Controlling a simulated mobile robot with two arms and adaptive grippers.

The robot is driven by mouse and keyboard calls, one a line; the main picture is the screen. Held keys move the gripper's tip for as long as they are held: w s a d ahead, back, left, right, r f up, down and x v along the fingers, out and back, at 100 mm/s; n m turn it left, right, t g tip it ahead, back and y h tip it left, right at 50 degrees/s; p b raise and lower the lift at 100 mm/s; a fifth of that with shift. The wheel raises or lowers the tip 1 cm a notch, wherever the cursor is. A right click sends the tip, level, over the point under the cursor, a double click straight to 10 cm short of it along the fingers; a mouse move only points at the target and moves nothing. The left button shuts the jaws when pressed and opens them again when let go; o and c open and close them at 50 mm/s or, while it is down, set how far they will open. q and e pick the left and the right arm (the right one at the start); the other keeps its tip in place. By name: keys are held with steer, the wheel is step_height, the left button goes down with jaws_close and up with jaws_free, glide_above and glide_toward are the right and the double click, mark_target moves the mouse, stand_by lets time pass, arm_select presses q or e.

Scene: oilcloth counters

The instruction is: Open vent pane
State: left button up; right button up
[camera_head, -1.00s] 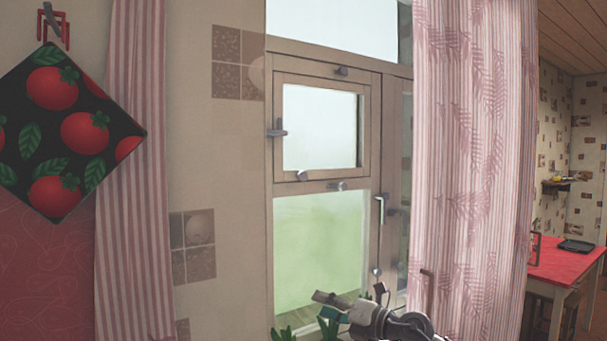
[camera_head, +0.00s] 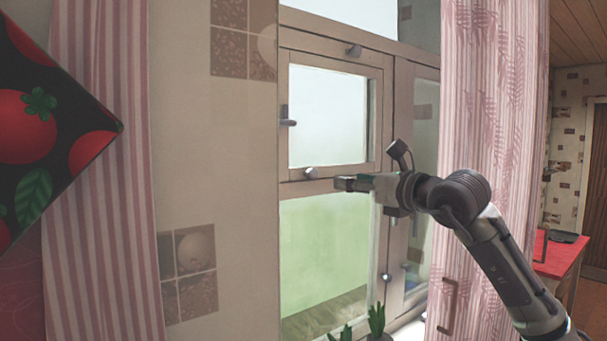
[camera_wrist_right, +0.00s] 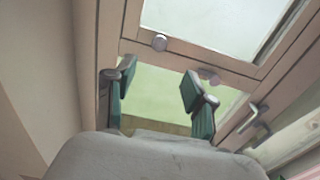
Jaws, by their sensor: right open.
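The vent pane (camera_head: 328,118) is the small framed upper glass of the window and looks shut in its frame. A dark handle (camera_head: 288,122) sits on its left edge. Rounded metal knobs sit at its top (camera_head: 354,50) and bottom (camera_head: 312,173); the wrist view shows the pane (camera_wrist_right: 205,22) and a knob (camera_wrist_right: 160,43) on the rail below it. My right gripper (camera_head: 346,184) is just below the pane's lower rail, right of the bottom knob. In the wrist view its green-padded fingers (camera_wrist_right: 158,95) are apart with nothing between them. My left gripper is out of view.
A pink curtain (camera_head: 480,110) hangs right of the window, behind my right arm. Another curtain (camera_head: 95,180) and a tomato-print cloth (camera_head: 40,130) hang at left. Potted plants (camera_head: 376,320) stand below the window. A red table (camera_head: 556,258) is at far right.

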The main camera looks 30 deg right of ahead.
steer(key=p, duration=0.4)
glide_toward(314, 174)
steer(key=w, duration=0.2)
steer(key=w+p, duration=0.1)
steer(key=w, duration=0.2)
steer(key=shift+w+a+r+p, duration=0.2)
steer(key=shift+w+r+p, duration=0.1)
steer(key=w+p, duration=0.1)
steer(key=w, duration=0.2)
steer(key=shift+a+f+p, duration=0.1)
steer(key=shift+p, duration=0.2)
steer(key=shift+w, duration=0.25)
steer(key=shift+w+f, duration=0.2)
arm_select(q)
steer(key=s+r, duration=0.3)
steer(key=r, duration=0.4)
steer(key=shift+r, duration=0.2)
arm_select(e)
steer(key=shift+s, duration=0.1)
jaws_close()
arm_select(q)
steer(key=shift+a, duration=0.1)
